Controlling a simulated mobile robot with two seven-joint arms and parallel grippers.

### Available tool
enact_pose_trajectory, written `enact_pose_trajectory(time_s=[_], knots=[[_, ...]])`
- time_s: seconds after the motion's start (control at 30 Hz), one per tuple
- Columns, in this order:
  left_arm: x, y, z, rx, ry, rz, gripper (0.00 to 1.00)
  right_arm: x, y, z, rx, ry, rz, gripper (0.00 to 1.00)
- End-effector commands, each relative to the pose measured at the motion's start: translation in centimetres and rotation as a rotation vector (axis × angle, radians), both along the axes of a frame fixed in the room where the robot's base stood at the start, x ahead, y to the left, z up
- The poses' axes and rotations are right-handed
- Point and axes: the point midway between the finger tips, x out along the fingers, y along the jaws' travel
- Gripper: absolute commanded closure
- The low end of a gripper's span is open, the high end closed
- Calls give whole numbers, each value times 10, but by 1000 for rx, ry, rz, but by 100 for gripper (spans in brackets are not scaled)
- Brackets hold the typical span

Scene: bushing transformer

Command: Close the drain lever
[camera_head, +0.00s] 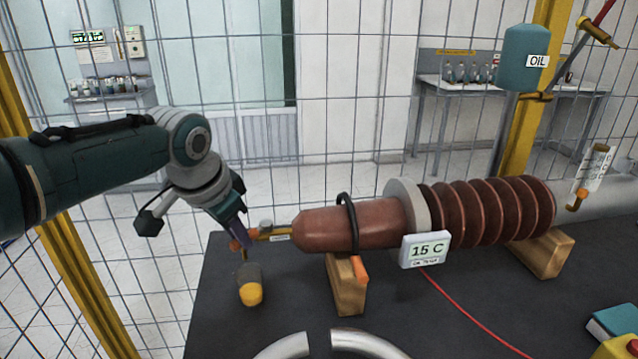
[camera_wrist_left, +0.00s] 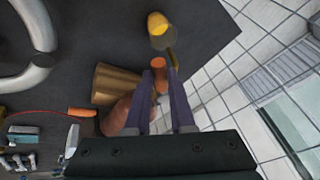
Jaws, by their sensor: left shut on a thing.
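The drain lever (camera_head: 236,245) has an orange handle and sits on a brass pipe (camera_head: 272,234) at the left end of the brown bushing (camera_head: 350,226). My left gripper (camera_head: 244,238) reaches down to it from the upper left. In the left wrist view the orange handle (camera_wrist_left: 158,63) shows between the fingertips of my left gripper (camera_wrist_left: 160,74), which is shut on it. The fingers partly hide the lever in the head view. My right gripper is out of view.
The bushing rests on wooden blocks (camera_head: 347,290) on a dark table (camera_head: 215,310). A 15 C display (camera_head: 425,250) with a red cable is at its front. A teal OIL tank (camera_head: 522,58) is at upper right. Wire fencing (camera_head: 330,120) stands behind. The table's left front is mostly clear.

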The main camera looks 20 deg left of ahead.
Motion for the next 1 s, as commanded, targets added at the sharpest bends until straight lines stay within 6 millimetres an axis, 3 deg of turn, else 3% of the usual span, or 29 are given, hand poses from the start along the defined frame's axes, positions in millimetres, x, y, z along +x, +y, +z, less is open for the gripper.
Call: enact_pose_trajectory(time_s=[0.1,0.33,0.7,1.0], knots=[[0,-10,4,-3,0,108,100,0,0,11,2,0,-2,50],[1,-24,0,-3,-1,325,100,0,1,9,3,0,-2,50],[7,-42,-5,-4,-4,642,100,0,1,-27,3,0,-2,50],[11,-50,-3,-2,-2,795,100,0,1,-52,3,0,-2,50]])
